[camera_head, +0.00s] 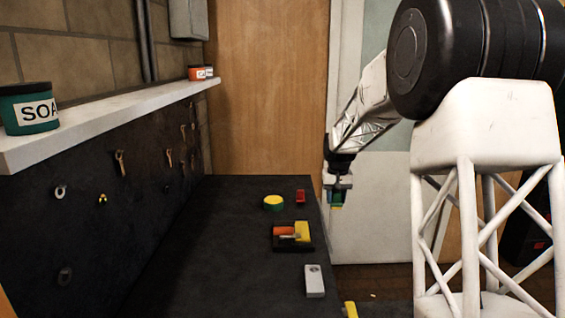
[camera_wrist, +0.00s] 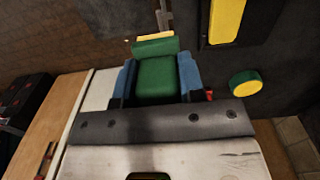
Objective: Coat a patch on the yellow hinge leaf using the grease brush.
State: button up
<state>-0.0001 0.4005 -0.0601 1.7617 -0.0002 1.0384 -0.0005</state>
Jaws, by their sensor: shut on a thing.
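My gripper (camera_head: 337,190) is shut on a green block-like handle (camera_wrist: 156,78), which I take to be the grease brush, between its blue fingers. It is held at the right edge of the dark bench; a narrow pale strip shows at its far end in the wrist view. The yellow hinge leaf (camera_head: 302,231) sits beside an orange leaf (camera_head: 283,231) on a black base, left of and nearer than my gripper. The yellow leaf also shows at the top of the wrist view (camera_wrist: 227,18), apart from the brush. The brush's bristles cannot be made out clearly.
A round green tin with a yellow top (camera_head: 273,203) and a small red object (camera_head: 300,197) stand behind the hinge. A pale grey block (camera_head: 315,281) lies nearer. A pegboard wall with hooks (camera_head: 120,162) bounds the left. The bench's left part is clear.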

dwell(0.3)
jog(key=w+a+f, duration=0.2)
jog(key=a, duration=0.9)
jog(key=shift+w+f, duration=0.4)
jog(key=shift+f, duration=0.1)
